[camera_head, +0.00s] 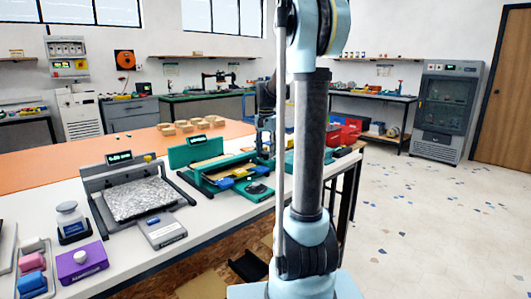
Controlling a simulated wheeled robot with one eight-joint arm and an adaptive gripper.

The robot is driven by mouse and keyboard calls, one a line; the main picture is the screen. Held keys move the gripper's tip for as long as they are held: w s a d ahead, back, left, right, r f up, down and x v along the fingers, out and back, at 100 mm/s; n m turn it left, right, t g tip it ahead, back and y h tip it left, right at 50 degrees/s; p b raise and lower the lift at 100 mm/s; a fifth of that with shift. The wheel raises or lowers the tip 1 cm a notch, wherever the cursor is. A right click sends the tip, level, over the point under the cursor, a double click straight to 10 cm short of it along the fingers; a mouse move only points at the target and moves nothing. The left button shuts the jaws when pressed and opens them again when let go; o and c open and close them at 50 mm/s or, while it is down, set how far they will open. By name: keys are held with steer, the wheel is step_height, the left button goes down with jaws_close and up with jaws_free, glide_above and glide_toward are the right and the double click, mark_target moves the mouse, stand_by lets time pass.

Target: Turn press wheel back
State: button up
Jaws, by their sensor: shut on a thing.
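A blue-grey upright frame (265,124), which may be the press, stands on the far part of the long bench, partly hidden behind my arm. I cannot make out its wheel. My arm rises through the middle of the picture, and a dark part beside it sits close to the top of this frame. My gripper cannot be made out; my own arm likely covers it, so its hold on the wheel does not show.
The long bench (135,245) holds a teal printer unit (195,152), a grey tray unit (140,200), a purple box (82,262) and a scale-like device (162,230). Red bins (345,132) stand behind my arm. The speckled floor (440,220) at right is clear.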

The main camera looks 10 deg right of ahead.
mark_target(266, 152)
steer(key=shift+w+n, duration=0.1)
steer(key=shift+n, duration=0.3)
steer(key=o, duration=1.1)
steer(key=shift+r, duration=3.95)
